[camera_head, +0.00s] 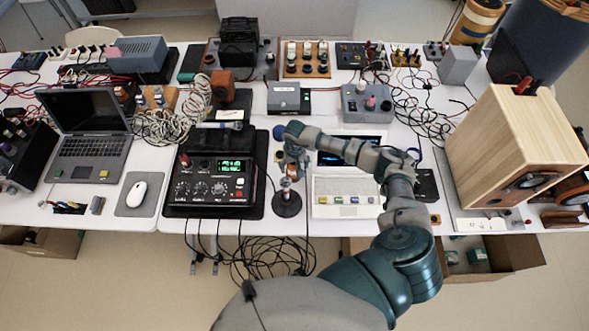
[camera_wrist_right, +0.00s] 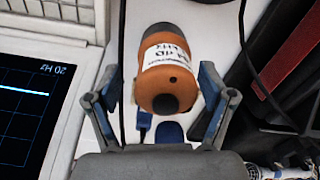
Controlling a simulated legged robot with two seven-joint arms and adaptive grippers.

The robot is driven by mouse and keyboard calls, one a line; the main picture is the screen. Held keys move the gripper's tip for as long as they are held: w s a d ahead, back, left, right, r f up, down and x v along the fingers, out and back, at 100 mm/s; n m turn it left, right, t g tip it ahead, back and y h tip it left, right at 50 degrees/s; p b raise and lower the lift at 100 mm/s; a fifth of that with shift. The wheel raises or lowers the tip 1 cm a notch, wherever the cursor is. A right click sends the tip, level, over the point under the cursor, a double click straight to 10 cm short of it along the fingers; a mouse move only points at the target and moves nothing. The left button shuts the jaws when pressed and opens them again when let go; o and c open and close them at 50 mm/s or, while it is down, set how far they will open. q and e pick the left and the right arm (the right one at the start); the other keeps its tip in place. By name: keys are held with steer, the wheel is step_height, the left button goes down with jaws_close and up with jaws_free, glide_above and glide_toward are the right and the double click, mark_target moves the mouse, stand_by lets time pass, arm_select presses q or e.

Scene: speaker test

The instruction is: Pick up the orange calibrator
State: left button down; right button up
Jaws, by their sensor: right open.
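The orange calibrator (camera_wrist_right: 168,72) is a short orange cylinder with a white printed label and a dark round end. In the wrist view it lies between the two spread fingers of my right gripper (camera_wrist_right: 161,82), with a gap on either side. In the head view my right gripper (camera_head: 293,158) points down just right of the black meter; the calibrator is hard to make out there, largely hidden by the gripper. My left gripper is not in view.
A black meter with a green display (camera_head: 213,182) stands close on the left. A small stand with a round black base (camera_head: 287,206) is just below the gripper. A white device with a dark screen (camera_head: 345,195) is on the right, with a wooden speaker (camera_head: 500,135) farther right.

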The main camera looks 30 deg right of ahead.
steer(key=shift+a+r, duration=0.2)
steer(key=shift+a, duration=0.15)
steer(key=c, duration=1.5)
